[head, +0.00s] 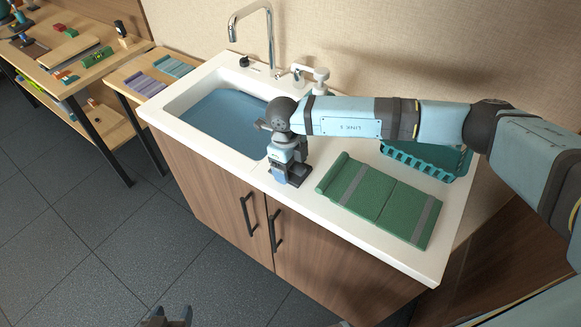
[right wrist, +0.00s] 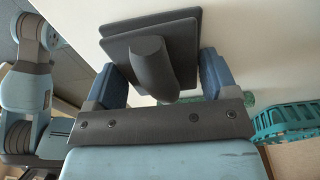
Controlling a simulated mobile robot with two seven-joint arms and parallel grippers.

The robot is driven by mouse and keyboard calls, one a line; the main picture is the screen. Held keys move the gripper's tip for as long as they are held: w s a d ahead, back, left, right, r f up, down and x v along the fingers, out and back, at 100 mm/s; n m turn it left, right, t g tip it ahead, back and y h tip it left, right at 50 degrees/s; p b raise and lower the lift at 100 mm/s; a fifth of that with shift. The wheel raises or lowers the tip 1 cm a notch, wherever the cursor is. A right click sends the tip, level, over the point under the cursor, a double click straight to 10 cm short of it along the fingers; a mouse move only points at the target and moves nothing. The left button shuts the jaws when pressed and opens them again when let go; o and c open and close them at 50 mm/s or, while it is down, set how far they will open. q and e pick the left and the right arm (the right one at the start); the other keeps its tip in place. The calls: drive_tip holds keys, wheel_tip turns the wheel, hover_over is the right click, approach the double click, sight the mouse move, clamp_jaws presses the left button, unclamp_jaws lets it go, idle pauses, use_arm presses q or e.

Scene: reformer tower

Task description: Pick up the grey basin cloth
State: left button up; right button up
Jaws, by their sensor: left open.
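The grey basin cloth (right wrist: 155,65) is a dark grey folded piece with flat layers and a thick raised roll, seen in the right wrist view. In the head view it is largely hidden by my right gripper (head: 290,178), which points down at the counter just right of the basin. In the right wrist view the fingers of my right gripper (right wrist: 165,80) stand on either side of the roll, with gaps beside it. It looks open around the cloth. My left gripper (head: 167,318) is open and empty at the bottom edge of the head view, over the floor.
The sink basin (head: 225,118) holds blue water, with a tall faucet (head: 270,35) behind. A green folded mat (head: 375,200) lies right of my right gripper. A teal basket (head: 425,160) stands behind it. A side table (head: 150,80) with folded cloths is at left.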

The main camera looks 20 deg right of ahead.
drive_tip(key=shift+c, duration=1.3)
drive_tip(key=shift+r, duration=0.15)
